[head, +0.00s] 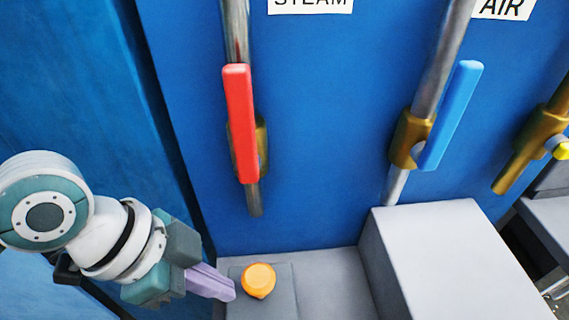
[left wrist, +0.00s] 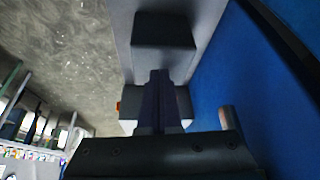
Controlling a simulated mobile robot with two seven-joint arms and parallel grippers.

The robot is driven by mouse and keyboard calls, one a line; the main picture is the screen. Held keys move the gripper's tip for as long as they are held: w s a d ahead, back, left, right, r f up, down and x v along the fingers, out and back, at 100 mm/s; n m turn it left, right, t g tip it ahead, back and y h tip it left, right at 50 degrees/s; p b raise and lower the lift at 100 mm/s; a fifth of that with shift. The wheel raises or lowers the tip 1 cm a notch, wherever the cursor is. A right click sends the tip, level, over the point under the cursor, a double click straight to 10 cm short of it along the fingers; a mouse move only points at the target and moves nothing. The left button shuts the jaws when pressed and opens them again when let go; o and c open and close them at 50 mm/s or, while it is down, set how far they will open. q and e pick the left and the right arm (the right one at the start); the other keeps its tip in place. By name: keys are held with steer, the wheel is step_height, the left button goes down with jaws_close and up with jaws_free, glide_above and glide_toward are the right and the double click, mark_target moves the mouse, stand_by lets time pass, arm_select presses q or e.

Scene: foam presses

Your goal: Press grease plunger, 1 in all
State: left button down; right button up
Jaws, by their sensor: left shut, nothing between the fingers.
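The grease plunger appears to be the orange round knob (head: 258,280) on a grey block (head: 281,306) at the foot of the blue panel. My left gripper (head: 232,293) comes in from the left with its lilac fingers shut and empty. In the head view the fingertips are just left of the knob; I cannot tell whether they touch it. In the left wrist view the shut fingers (left wrist: 159,74) point up the picture, and a small orange bit (left wrist: 118,107) shows to their left, mostly hidden. My right gripper is not in view.
A red lever (head: 241,120) under the STEAM sign and a blue lever (head: 452,115) under the AIR sign sit on pipes on the blue panel (head: 320,120). A yellow-handled valve (head: 561,151) is at the right edge. A large grey box (head: 455,260) stands right of the knob.

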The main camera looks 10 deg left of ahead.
arm_select(q)
steer(key=shift+r, duration=0.1)
steer(key=p+v, duration=0.1)
steer(key=v, duration=0.8)
steer(key=shift+a+r, duration=0.2)
steer(key=shift+r, duration=0.15)
steer(key=shift+s, duration=0.1)
steer(key=s+d+n+t, duration=0.1)
steer(key=s+d+n, duration=0.2)
steer(key=d, duration=0.1)
steer(key=s+a+r+n+y+p, duration=0.2)
steer(key=s+a+n+y, duration=0.2)
steer(key=s+a+n, duration=0.3)
step_height(320, 180, up, 32)
steer(key=w+p, duration=0.1)
steer(key=p, duration=3)
steer(key=shift+d+n+p, duration=0.3)
steer(key=shift+n+p, duration=0.1)
steer(key=shift+w, duration=0.1)
